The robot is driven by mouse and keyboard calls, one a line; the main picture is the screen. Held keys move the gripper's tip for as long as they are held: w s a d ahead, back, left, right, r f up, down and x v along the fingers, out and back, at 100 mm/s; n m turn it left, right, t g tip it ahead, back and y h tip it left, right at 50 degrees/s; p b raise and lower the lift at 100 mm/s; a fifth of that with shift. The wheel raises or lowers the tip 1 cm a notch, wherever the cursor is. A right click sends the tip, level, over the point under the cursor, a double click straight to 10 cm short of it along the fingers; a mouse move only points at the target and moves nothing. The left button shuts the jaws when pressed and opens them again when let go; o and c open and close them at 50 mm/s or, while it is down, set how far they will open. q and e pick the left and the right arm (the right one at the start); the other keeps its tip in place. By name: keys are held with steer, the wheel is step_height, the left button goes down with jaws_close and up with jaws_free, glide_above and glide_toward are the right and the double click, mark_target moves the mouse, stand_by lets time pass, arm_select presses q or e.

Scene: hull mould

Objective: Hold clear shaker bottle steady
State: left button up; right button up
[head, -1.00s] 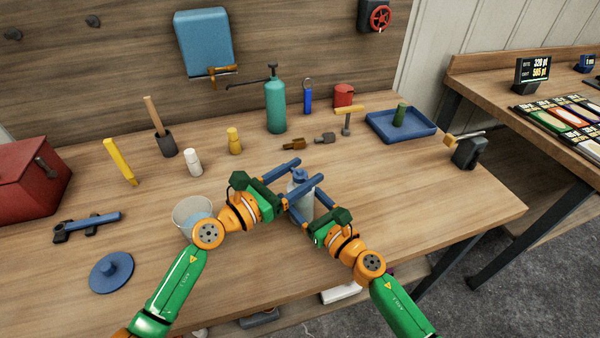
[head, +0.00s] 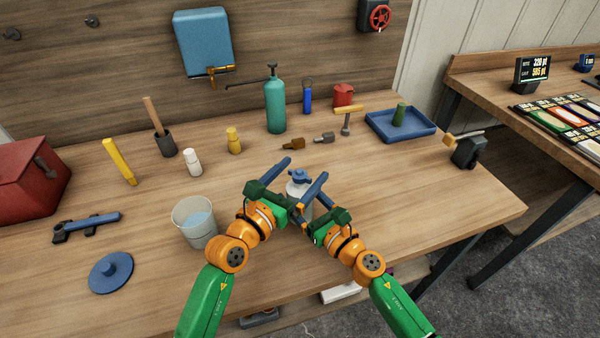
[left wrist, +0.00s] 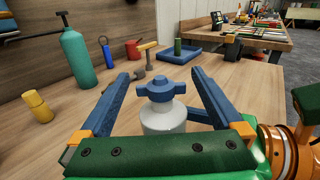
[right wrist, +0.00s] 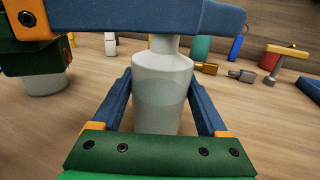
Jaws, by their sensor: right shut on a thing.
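The clear shaker bottle (head: 296,188) stands upright near the front middle of the bench. Its blue winged cap (left wrist: 160,91) is on top. My right gripper (right wrist: 160,74) is shut on the bottle's pale body (right wrist: 161,95), one finger on each side; a darker lower section shows through the wall. My left gripper (head: 306,169) is open at cap height, its fingers spread to either side of the cap and apart from it in the left wrist view (left wrist: 163,72). In the head view the arms and fingers hide the bottle's lower part.
A cup of bluish liquid (head: 195,224) stands left of my left forearm. A blue round lid (head: 111,273) lies at front left. A green pump bottle (head: 275,105), small tools and a blue tray (head: 400,127) are behind. The bench right of the bottle is clear.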

arm_select(q)
steer(key=shift+s, duration=0.1)
steer(key=v, duration=1.1)
steer(key=shift+s+a, duration=0.3)
